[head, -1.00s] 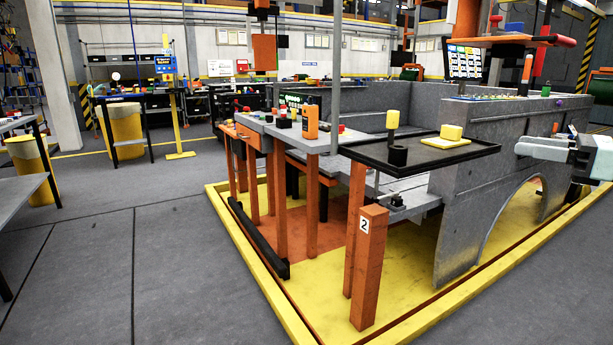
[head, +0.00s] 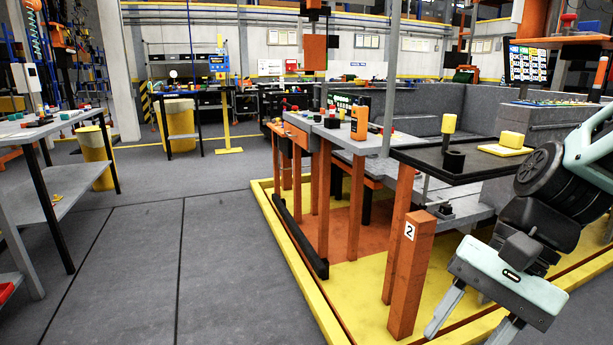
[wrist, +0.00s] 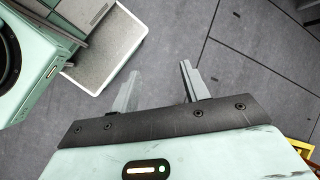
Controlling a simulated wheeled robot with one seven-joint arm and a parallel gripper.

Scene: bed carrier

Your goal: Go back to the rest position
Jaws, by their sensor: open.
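My gripper (head: 474,325) is at the lower right of the head view, pointing down and to the left in front of the yellow-edged platform. Its two fingers are apart with nothing between them. In the wrist view my gripper (wrist: 160,88) also shows open and empty above the grey floor. My arm folds down from the right edge of the head view, and it hides part of the stone-grey structure behind it.
A black tray table (head: 440,158) with a yellow block (head: 512,140) stands just behind my arm. The orange post (head: 410,280) marked 2 is close to my gripper. The yellow platform edge (head: 300,270) runs along the floor. Open grey floor (head: 150,260) lies to the left.

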